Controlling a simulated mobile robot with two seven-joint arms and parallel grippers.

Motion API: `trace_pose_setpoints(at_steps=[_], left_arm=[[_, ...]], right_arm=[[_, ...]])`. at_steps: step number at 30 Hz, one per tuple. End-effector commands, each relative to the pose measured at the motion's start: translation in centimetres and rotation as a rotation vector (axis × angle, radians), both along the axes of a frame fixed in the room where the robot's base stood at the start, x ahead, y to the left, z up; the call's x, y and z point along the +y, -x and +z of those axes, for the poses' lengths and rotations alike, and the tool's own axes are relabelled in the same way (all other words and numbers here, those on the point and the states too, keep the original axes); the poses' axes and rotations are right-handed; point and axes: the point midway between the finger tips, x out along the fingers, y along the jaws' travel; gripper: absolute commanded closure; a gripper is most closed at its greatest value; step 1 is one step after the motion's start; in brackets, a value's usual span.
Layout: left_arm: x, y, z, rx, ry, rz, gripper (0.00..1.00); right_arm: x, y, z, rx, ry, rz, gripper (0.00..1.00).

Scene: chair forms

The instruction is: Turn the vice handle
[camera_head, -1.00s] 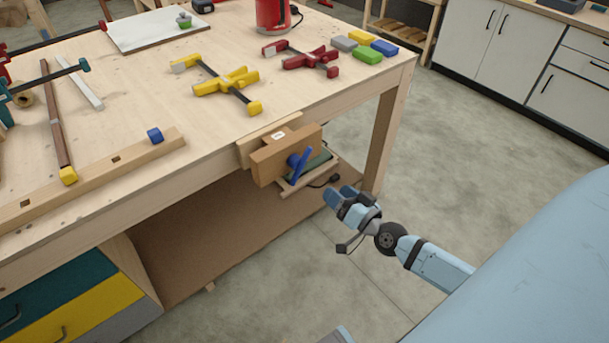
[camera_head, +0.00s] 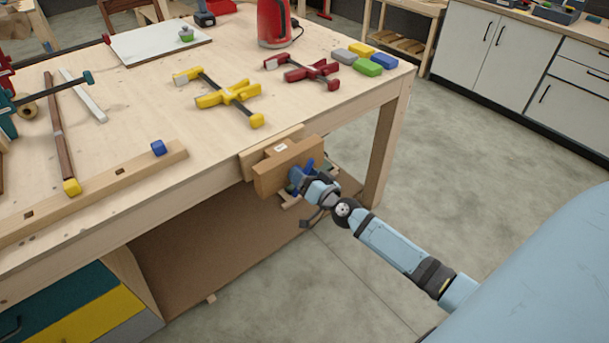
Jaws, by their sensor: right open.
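The wooden vice (camera_head: 280,168) is fixed to the front edge of the workbench near its right corner. Its blue handle (camera_head: 309,164) sits on the vice's outer face and is partly hidden behind my right gripper. My right gripper (camera_head: 299,178) is open, with its fingertips at the handle; I cannot tell whether they touch it. My right arm comes in from the lower right. My left gripper is not in view.
The workbench (camera_head: 140,90) holds a yellow clamp (camera_head: 228,94), a red clamp (camera_head: 303,70), several coloured blocks and a red container (camera_head: 271,22). The bench leg (camera_head: 385,150) stands close right of the vice. The floor (camera_head: 460,150) to the right is clear.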

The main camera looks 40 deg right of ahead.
Motion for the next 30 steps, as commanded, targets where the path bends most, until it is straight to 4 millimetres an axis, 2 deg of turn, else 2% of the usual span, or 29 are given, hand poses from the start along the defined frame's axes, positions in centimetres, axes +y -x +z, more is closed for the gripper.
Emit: trace_pose_setpoints(at_steps=[6,8,12,13,17,25,30], left_arm=[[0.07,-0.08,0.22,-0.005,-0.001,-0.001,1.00],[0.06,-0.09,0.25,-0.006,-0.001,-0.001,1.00],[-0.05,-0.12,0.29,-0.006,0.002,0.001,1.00],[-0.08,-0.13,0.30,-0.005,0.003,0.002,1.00],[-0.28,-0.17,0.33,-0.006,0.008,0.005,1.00],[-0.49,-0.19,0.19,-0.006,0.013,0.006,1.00],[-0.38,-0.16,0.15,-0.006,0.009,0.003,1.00]], right_arm=[[0.00,-0.03,-0.02,0.000,0.000,0.000,0.36],[0.00,-0.03,-0.01,0.000,0.000,0.000,0.48],[-0.01,-0.02,-0.01,0.000,0.000,0.000,0.80],[-0.01,-0.02,-0.01,0.000,0.000,0.000,0.82],[-0.03,-0.01,-0.03,0.001,-0.015,0.000,0.82],[-0.18,-0.02,-0.15,0.015,-0.185,0.000,0.82],[-0.21,-0.02,-0.14,0.017,-0.221,0.000,0.82]])
